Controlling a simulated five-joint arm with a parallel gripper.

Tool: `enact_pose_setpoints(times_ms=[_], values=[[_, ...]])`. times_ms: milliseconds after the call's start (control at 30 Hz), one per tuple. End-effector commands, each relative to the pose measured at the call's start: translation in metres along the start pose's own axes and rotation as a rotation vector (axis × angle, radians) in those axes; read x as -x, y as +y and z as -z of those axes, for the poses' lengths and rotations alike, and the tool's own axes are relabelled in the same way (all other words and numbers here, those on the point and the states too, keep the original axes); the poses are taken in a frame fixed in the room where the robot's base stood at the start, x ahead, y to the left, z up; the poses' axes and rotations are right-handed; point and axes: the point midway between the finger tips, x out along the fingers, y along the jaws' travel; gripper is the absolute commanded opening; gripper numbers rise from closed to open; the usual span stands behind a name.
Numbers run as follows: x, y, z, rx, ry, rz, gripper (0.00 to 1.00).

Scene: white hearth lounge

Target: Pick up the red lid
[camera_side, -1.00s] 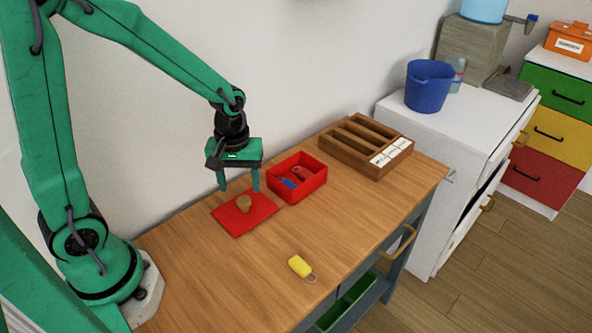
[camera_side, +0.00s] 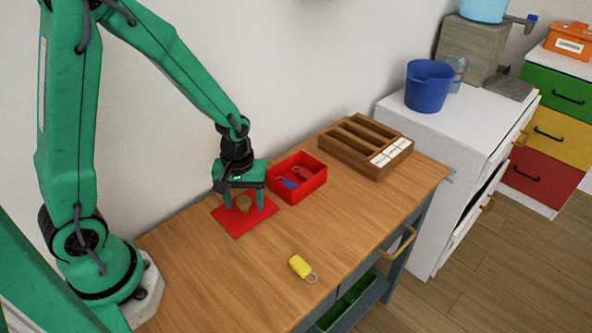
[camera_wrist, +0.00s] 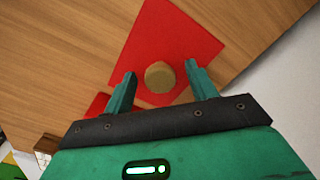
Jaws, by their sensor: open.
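The red lid (camera_side: 232,222) is a flat red square with a round wooden knob (camera_side: 244,202) in its middle. It lies flat on the wooden table, beside the open red box. My gripper (camera_side: 243,206) is low over the lid, pointing down, with its green fingers on either side of the knob. In the wrist view the lid (camera_wrist: 172,38) fills the upper middle. The knob (camera_wrist: 160,76) stands between the open fingertips of my gripper (camera_wrist: 161,78), with a gap on each side. Whether the fingertips touch the lid cannot be told.
The open red box (camera_side: 312,183) holds blue and red tags just behind the lid. A wooden divided tray (camera_side: 352,159) stands at the table's back right. A yellow key tag (camera_side: 301,267) lies near the front edge. The wall runs close behind the lid.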

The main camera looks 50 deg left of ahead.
Motion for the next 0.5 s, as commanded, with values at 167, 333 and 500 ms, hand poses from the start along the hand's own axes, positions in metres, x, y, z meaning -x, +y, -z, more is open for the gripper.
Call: enact_pose_setpoints(times_ms=[167,333,500], values=[[-0.0061,-0.0002,-0.0002,0.0,0.0,0.0,0.57],[-0.0061,-0.0002,-0.0001,0.0,0.0,0.0,0.57],[-0.006,-0.0002,-0.0001,0.0,0.0,0.0,0.57]])
